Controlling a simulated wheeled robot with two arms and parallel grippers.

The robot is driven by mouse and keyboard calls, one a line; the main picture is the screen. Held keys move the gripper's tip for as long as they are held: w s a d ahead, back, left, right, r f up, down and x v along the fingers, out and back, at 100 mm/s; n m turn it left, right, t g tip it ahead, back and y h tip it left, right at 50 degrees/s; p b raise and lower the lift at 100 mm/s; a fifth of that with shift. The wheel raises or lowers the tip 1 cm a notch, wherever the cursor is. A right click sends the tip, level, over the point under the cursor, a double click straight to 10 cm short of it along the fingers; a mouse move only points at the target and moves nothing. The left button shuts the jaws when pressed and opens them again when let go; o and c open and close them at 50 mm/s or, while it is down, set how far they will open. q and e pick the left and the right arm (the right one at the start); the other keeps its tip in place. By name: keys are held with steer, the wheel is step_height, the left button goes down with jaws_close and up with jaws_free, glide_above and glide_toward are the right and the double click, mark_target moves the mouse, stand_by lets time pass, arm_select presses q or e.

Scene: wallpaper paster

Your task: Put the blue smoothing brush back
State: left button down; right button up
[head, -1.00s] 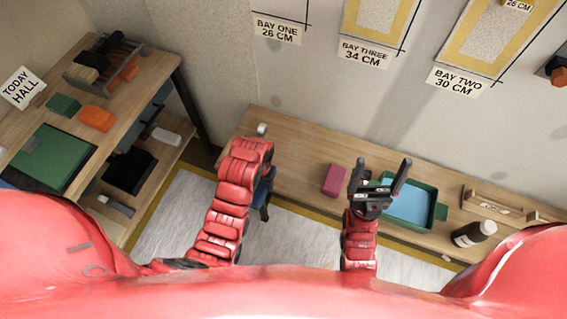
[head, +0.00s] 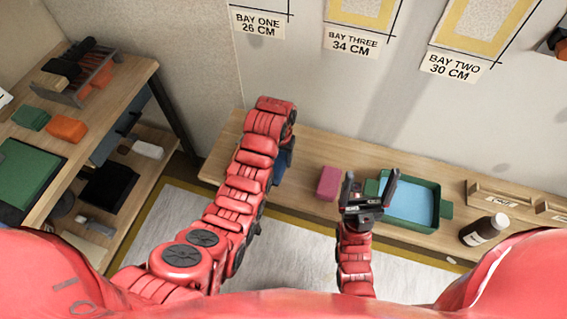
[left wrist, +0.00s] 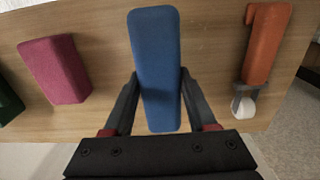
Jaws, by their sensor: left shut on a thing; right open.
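The blue smoothing brush (left wrist: 156,65) shows in the left wrist view as a long rounded blue block. My left gripper (left wrist: 158,85) is shut on it, one dark finger on each side. In the head view a dark blue piece of it (head: 283,161) shows beside my left wrist, over the front part of the wall bench. My arm hides the fingertips there, and I cannot tell whether the brush touches the bench. My right gripper (head: 371,184) is open and empty, in front of the green tray.
The wall bench (head: 310,150) carries a magenta block (head: 328,183), a green tray (head: 435,206) with blue inside, and a dark bottle (head: 484,230). An orange-handled tool (left wrist: 266,45) lies beside the brush. A shelf table (head: 130,85) stands left.

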mark_target(284, 160)
arm_select(q)
steer(key=shift+w+d+r, duration=0.1)
steer(key=shift+w+d, duration=0.45)
steer(key=shift+w, duration=0.15)
step_height(284, 160, down, 3)
steer(key=shift+r+p, duration=0.1)
steer(key=shift+p, duration=0.3)
steer(key=shift+f, duration=0.2)
steer(key=shift+c, duration=1)
jaws_free()
steer(key=shift+f, duration=0.2)
